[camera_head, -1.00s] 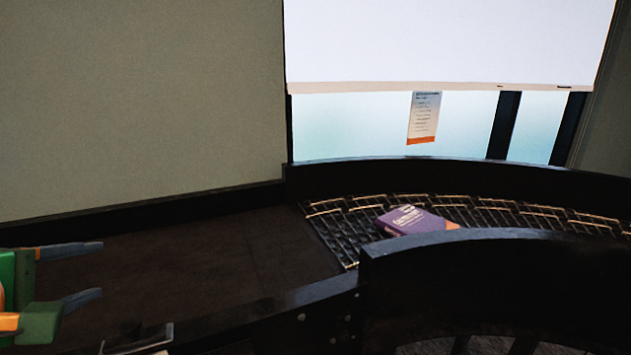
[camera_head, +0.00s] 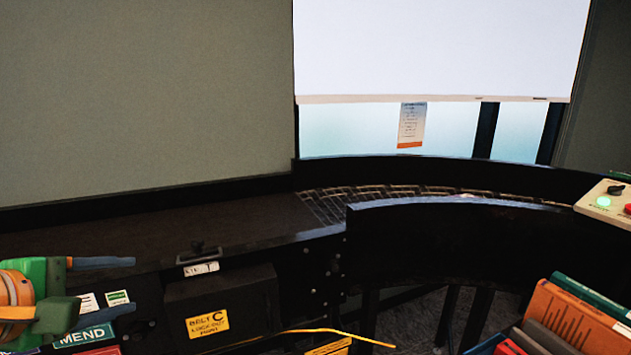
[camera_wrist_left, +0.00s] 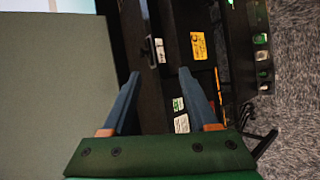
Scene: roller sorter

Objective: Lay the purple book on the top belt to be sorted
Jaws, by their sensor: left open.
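The top belt (camera_head: 150,232) is a dark flat strip on the left, leading into a curved roller section (camera_head: 345,203) behind a black guard wall. A small pale patch shows just over that wall on the curve, where the purple book may be; the book itself cannot be made out now. My left gripper (camera_head: 134,285) is at the lower left, in front of the belt's near edge, fingers pointing right. It is open and empty; its two blue fingers stand apart in the left wrist view (camera_wrist_left: 160,75). My right gripper is not in view.
A black box with a yellow belt C label (camera_head: 208,324) hangs below the belt edge. A MEND sign (camera_head: 84,335) is at lower left. Upright books (camera_head: 570,325) stand at lower right. A control box (camera_head: 606,203) with a green light is at the right edge.

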